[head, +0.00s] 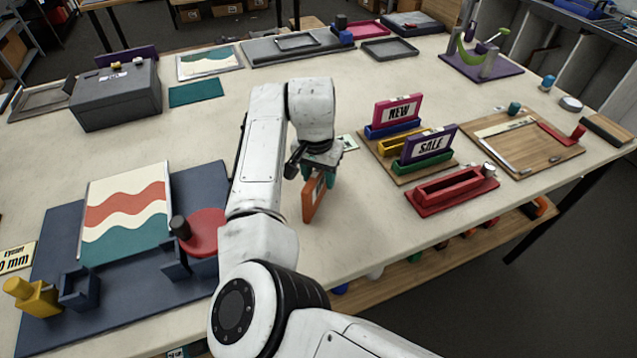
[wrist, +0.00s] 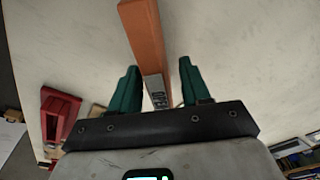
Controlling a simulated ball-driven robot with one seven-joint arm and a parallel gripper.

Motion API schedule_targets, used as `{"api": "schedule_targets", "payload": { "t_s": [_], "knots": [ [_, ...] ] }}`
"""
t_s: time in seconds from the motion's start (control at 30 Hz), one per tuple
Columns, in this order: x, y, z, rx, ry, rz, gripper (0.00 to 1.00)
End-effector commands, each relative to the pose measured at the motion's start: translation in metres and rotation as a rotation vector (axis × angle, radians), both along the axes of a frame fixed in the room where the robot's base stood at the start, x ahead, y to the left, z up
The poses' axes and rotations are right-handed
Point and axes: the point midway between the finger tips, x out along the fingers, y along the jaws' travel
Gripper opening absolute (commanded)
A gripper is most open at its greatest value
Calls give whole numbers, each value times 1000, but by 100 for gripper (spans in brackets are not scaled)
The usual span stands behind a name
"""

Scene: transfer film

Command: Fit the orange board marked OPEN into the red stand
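The orange board (head: 313,200) is below my gripper (head: 318,177) in the head view, on edge; its lettering is mostly hidden there. In the wrist view the orange board (wrist: 145,40) runs up between the two green fingers of my gripper (wrist: 160,75), with the OPEN label partly showing. The fingers are apart, with a clear gap on the board's right; I cannot tell whether the left finger touches it. The red stand (head: 425,206) lies to the right on the table, its slot empty. The red stand also shows at the left of the wrist view (wrist: 52,122).
A NEW board (head: 397,112) and a SALE board (head: 428,146) stand in blue and green stands behind the red stand. A yellow stand (head: 403,142) sits between them. A wooden tray (head: 540,150) lies further right. The table's front edge is close to the red stand.

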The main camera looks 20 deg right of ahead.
Motion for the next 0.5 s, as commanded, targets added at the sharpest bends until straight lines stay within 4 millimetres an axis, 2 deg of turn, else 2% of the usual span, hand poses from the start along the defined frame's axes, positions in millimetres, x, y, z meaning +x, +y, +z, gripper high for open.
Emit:
{"api": "schedule_targets", "payload": {
  "t_s": [0.03, 0.5],
  "knots": [
    [0, 0, 0, 0, 0, 0, 43],
    [0, 0, 1, 0, 0, 0, 0]
  ]
}}
